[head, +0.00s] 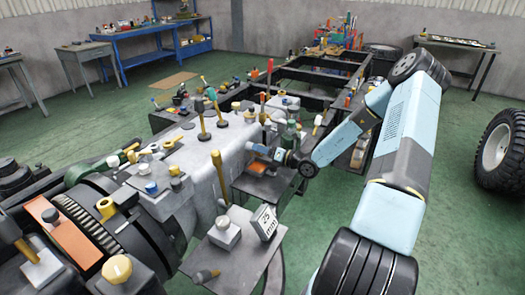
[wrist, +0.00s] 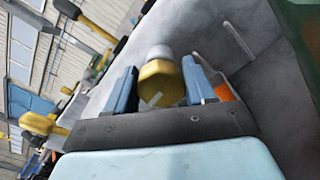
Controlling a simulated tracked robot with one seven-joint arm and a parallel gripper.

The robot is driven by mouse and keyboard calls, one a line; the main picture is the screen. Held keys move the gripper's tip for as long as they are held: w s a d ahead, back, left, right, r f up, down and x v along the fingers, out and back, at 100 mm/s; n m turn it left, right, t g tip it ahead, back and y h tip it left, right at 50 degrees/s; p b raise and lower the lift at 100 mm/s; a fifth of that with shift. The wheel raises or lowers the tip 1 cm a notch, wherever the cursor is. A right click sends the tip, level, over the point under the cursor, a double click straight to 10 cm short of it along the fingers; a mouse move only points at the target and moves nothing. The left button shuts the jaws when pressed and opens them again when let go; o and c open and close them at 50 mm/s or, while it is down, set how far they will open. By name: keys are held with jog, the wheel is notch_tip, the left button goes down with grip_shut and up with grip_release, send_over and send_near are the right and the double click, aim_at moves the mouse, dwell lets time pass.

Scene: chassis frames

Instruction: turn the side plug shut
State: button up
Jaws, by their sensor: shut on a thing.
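The side plug (wrist: 159,84), a yellow faceted knob with a pale round part behind it, sits between the two blue fingers of my gripper (wrist: 158,68) in the wrist view. The fingers stand on either side of it and are closed on it, close to a grey casing wall. In the head view my gripper (head: 254,151) reaches in from the right against the side of the grey gearbox casing (head: 205,160). The plug is hidden there by the fingers.
A dark side shelf (head: 262,187) with an orange item lies just below my gripper. A plate with a white display box (head: 264,222) stands nearer. Frame rails (head: 315,76) run behind. Green floor is open at right.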

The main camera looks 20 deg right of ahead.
jog(key=shift+c, duration=1.1)
jog(key=shift+d+f+m, duration=0.1)
jog(key=shift+m, duration=0.6)
jog(key=o, duration=0.9)
jog(key=shift+o, duration=0.2)
jog(key=v, duration=1.3)
jog(key=shift+s+d, duration=0.25)
